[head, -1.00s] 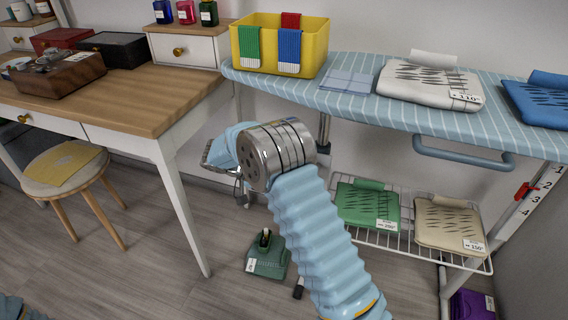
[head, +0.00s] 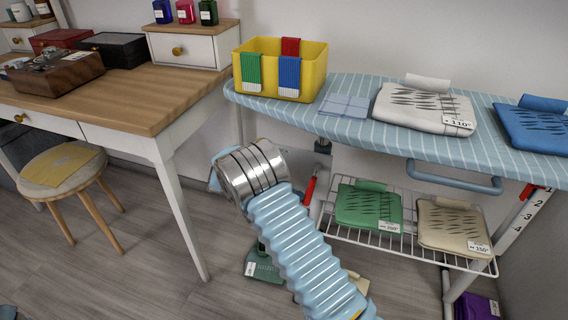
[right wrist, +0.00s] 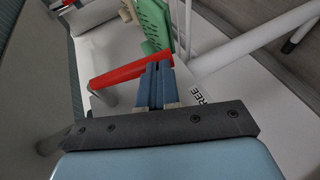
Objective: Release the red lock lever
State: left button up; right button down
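The red lock lever (head: 310,187) shows under the striped ironing board, just right of my silver wrist. In the right wrist view the red lever (right wrist: 118,76) runs from lower left to upper right, and its upper right end is at my fingertips. My right gripper (right wrist: 158,68) has its two blue fingers together, over or against that end; contact is hard to tell. A label reading "REE", partly hidden, lies beside the fingers. My left gripper is not in view.
The ironing board (head: 360,127) carries a yellow bin (head: 250,72) and folded cloths. A wire rack (head: 345,235) with green and beige cloths is below right. A wooden desk (head: 150,100) and stool (head: 60,185) stand left. A green object (head: 262,268) is on the floor.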

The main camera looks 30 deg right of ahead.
jog(key=shift+s+f, duration=0.1)
dwell(0.3)
jog(key=v, duration=0.7)
jog(key=shift+a, duration=0.25)
